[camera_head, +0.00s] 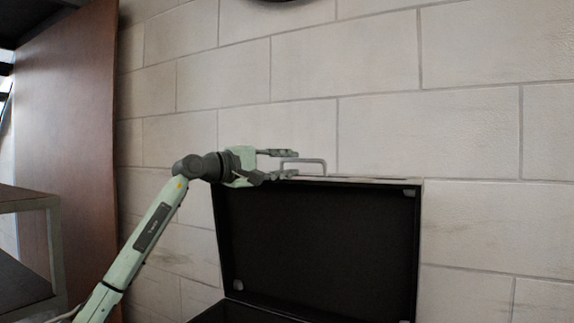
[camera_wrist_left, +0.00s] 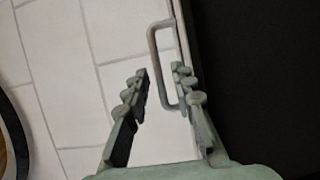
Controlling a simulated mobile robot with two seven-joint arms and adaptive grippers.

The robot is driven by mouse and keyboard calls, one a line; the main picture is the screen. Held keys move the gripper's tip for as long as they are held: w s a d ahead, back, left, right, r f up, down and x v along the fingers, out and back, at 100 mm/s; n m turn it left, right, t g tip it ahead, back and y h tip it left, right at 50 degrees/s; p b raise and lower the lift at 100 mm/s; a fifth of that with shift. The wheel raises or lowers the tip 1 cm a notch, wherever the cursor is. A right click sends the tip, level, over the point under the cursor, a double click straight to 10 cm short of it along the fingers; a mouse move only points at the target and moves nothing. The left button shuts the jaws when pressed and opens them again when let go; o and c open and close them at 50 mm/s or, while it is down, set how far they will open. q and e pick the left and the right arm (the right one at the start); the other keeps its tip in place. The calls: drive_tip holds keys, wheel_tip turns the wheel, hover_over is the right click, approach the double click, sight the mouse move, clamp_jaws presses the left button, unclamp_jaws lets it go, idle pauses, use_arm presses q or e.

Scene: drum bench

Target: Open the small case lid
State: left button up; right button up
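The small case's lid (camera_head: 318,240) stands raised, about upright, in the head view, with its black inside facing me. A grey bracket-shaped handle (camera_head: 322,161) sits on the lid's top edge. My left gripper (camera_head: 286,163) is at the left end of the handle. The case's lower part (camera_head: 240,313) shows only as a dark strip at the bottom edge. My right gripper is in neither view.
A pale block wall (camera_head: 480,130) stands behind the case. A brown panel (camera_head: 75,130) and a shelf frame (camera_head: 30,250) are at the left. A dark round object (camera_wrist_left: 12,135) shows at the left edge of the left wrist view.

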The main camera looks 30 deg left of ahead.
use_arm(q)
drive_tip(key=shift+s, duration=0.1)
drive_tip(key=v, duration=1.1)
drive_tip(key=shift+s, duration=0.4)
drive_tip(key=shift+a, duration=0.15)
